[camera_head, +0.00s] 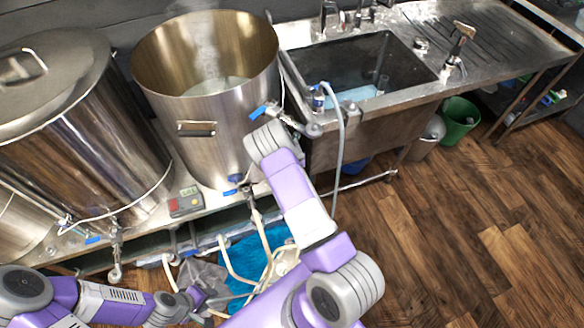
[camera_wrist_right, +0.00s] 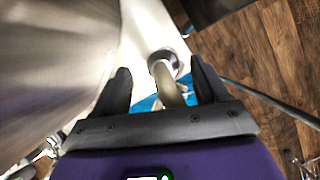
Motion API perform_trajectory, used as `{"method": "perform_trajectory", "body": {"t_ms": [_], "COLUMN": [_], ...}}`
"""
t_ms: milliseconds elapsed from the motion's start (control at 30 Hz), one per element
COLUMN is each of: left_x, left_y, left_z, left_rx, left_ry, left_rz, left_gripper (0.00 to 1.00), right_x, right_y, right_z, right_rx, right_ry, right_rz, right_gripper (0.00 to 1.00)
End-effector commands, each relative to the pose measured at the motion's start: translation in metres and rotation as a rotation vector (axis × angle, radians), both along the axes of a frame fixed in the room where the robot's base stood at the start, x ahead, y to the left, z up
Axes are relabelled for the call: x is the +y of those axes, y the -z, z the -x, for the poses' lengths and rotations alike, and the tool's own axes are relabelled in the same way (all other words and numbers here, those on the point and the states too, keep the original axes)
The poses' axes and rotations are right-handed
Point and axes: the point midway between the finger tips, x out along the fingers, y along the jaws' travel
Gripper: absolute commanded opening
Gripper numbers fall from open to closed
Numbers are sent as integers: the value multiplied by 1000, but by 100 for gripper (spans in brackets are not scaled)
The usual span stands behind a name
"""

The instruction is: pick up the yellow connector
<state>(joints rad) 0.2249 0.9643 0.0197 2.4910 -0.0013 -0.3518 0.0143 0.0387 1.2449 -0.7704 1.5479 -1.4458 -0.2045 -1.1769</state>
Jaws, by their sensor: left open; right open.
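In the right wrist view, a pale yellowish, curved tube-like piece (camera_wrist_right: 168,88), which looks like the yellow connector, shows between the fingers of my right gripper (camera_wrist_right: 162,88). The fingers are open on either side of it, with gaps showing. A round metal fitting (camera_wrist_right: 178,62) is at its far end. In the head view I cannot single out the connector among the cream hoses (camera_head: 266,245). My right gripper is hidden there behind my own arm. My left gripper (camera_head: 196,297) is open, low at the bottom left near the hoses, and looks empty.
A large open steel kettle (camera_head: 205,130) and a lidded one (camera_head: 75,125) stand on the bench. A steel sink (camera_head: 335,60) with a grey hose (camera_head: 340,150) is to the right. A blue cloth-like sheet (camera_head: 240,262) lies below the hoses. Wooden floor is clear at right.

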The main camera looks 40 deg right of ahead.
Motion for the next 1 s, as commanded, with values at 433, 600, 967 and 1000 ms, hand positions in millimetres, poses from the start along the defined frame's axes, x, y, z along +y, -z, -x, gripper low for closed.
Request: {"method": "perform_trajectory", "body": {"t_ms": [433, 600, 967, 1000], "left_x": [0, 0, 0, 0], "left_y": [16, 15, 15, 15], "left_z": [0, 0, 0, 0], "left_rx": [0, 0, -1, -1], "left_ry": [0, 0, 0, 0], "left_rz": [0, 0, 0, 0], "left_gripper": [43, 43, 43, 43], "right_x": [-12, -12, -12, -12], "right_y": [47, 47, 47, 47], "right_z": [-8, -8, -8, -8], "right_rx": [-2, -2, -3, -3], "right_ry": [3, 4, 5, 5], "right_rz": [-3, -3, -3, -3], "right_gripper": [73, 73, 19, 13]}}
